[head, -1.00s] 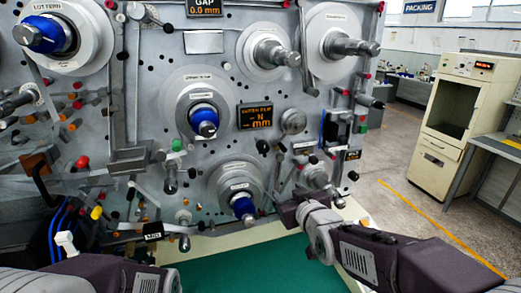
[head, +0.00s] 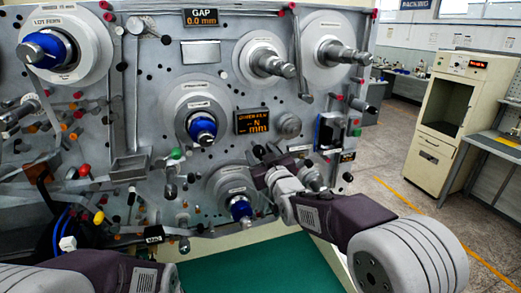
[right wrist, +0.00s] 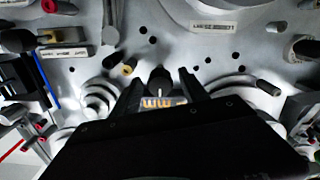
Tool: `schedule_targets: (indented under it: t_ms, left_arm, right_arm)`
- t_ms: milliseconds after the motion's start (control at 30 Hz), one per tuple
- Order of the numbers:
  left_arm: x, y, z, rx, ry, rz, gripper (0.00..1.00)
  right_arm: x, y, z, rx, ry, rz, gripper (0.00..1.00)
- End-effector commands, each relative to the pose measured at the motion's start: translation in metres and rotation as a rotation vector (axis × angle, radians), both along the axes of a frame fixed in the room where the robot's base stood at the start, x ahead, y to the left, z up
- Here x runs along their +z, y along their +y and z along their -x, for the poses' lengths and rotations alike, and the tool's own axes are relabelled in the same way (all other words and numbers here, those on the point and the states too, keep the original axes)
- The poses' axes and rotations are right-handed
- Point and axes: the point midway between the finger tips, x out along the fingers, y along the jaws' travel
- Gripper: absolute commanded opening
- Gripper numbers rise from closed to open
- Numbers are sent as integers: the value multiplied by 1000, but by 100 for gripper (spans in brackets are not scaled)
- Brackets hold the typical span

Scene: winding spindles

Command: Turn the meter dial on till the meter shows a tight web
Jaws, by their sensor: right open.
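The meter (head: 251,121) is a dark panel with orange text on the machine face; I read "N" and "mm" but no clear figure. A round silver dial (head: 288,124) sits just right of it. My right gripper (head: 264,158) is open and empty, below the meter and dial and apart from the dial. In the right wrist view the fingers (right wrist: 160,85) stand apart, with the orange "mm" of the meter (right wrist: 158,103) showing upside down between them. A silver round part at left there may be the dial. My left arm shows at the lower left; its gripper is out of view.
A spindle with a blue core (head: 201,127) stands left of the meter, and another (head: 240,207) below it. Bare spindles (head: 270,63) project above. A black box with blue (head: 327,131) is at right. Small pegs and rollers crowd the panel's left.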

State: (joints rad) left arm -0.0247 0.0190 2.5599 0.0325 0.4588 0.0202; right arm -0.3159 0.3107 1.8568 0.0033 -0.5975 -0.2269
Motion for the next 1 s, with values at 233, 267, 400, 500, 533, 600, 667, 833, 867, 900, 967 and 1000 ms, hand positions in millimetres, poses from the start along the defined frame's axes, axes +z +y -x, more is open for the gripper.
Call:
schedule_targets:
  t_ms: [233,267,400,500,533,600,667,833,867,900,967,1000]
  left_arm:
    - [-1,0,0,0,0,0,36]
    - [-1,0,0,0,0,0,36]
    - [-1,0,0,0,0,0,36]
    - [-1,0,0,0,0,0,36]
    - [-2,0,0,0,0,0,36]
    - [-4,0,0,0,0,0,36]
    - [-6,0,0,0,0,0,36]
    - [-18,0,0,0,0,0,36]
    - [-21,0,0,0,0,0,36]
    - [-24,0,0,0,0,0,36]
    - [-29,0,0,0,0,0,36]
    - [-32,0,0,0,0,0,36]
  right_arm:
    - [-1,0,0,0,0,0,33]
    - [-1,0,0,0,0,0,24]
    - [-1,0,0,0,1,0,0]
    - [-1,0,0,0,2,-3,0]
    - [-1,0,0,0,3,-5,0]
    - [-2,0,0,0,6,-17,0]
    - [-2,0,0,0,12,-33,0]
    - [-4,0,0,0,39,-120,0]
    - [-4,0,0,0,45,-142,0]
    - [-5,0,0,0,54,-171,0]
    - [-5,0,0,0,70,-215,0]
    - [-5,-1,0,0,79,-247,0]
